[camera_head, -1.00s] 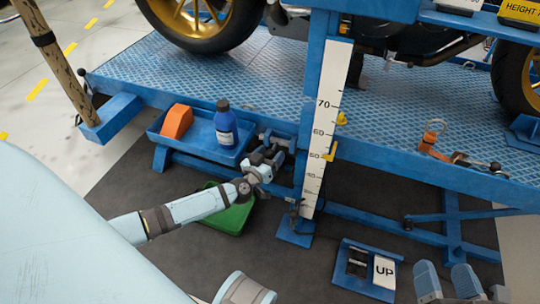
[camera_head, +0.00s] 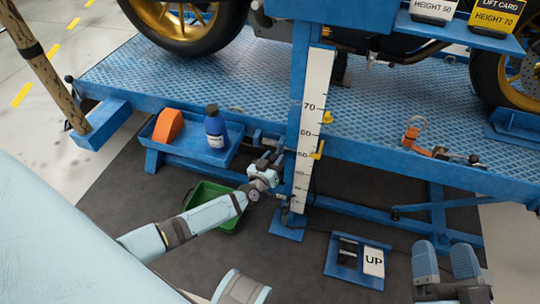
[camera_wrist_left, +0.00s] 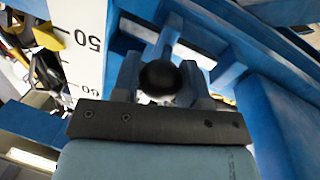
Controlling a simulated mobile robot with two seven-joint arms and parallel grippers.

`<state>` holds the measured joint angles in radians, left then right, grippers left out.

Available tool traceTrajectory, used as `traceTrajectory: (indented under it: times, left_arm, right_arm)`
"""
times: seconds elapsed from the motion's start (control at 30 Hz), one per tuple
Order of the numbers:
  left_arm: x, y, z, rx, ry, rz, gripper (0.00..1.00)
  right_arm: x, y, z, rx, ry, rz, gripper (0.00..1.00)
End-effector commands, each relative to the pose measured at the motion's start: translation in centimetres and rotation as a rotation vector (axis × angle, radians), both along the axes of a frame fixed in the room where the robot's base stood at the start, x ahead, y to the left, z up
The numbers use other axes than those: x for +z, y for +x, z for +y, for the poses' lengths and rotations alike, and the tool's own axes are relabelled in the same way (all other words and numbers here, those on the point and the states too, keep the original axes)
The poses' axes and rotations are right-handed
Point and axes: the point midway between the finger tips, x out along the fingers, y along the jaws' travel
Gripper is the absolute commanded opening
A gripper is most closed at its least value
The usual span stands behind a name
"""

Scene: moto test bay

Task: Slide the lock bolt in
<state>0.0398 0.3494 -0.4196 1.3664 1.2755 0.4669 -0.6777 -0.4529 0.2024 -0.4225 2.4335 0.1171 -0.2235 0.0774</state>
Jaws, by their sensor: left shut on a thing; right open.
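My left gripper (camera_head: 270,165) is close to the left side of the blue post with the white height scale (camera_head: 308,125), just under the platform edge. In the left wrist view its fingers (camera_wrist_left: 160,75) are shut around a round black knob (camera_wrist_left: 158,78), which looks like the end of the lock bolt. The bolt's shaft is hidden behind the knob and fingers, so how far in it sits cannot be told. In the head view the gripper hides the knob. My right gripper (camera_head: 447,260) is open and empty at the lower right.
A blue tray (camera_head: 185,152) with an orange block (camera_head: 168,126) and blue bottle (camera_head: 215,127) is left of the post. A green bin (camera_head: 228,222) lies below my left arm. An UP pedal box (camera_head: 340,270) is on the floor near my right gripper.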

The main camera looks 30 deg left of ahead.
Motion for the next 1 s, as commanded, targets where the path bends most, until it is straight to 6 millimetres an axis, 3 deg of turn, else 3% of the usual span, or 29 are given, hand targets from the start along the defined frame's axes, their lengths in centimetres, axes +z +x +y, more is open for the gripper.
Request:
traceTrajectory:
  times: [0.13,0.17,0.23,0.63,0.8,0.9,1.0]
  left_arm:
    - [0.0,0.0,-0.6,-0.008,-0.004,-0.001,0.0]
    - [0.0,0.0,-0.6,-0.009,-0.004,-0.001,0.47]
    - [0.0,0.0,-0.6,-0.008,-0.004,-0.001,0.63]
    - [0.0,-0.8,-0.4,-0.005,-0.001,0.002,0.64]
    - [0.2,-3.8,-0.5,-0.005,-0.002,0.003,0.64]
    - [0.3,-6.2,-0.6,-0.006,-0.002,0.004,0.64]
    - [0.2,-8.6,-0.7,-0.007,-0.002,0.004,0.64]
  right_arm:
    - [-0.1,0.0,0.0,0.0,0.0,0.001,0.64]
    - [-0.1,0.0,0.0,0.0,-0.001,0.002,0.64]
    - [-0.1,0.0,0.0,0.0,-0.001,0.002,0.64]
    - [0.4,0.0,0.0,-0.002,0.001,-0.003,0.64]
    - [1.8,-0.1,-0.2,-0.014,0.017,-0.041,0.64]
    - [1.7,-0.1,-0.4,-0.026,0.003,-0.027,0.64]
    - [0.1,0.1,-0.8,-0.041,-0.037,0.037,0.64]
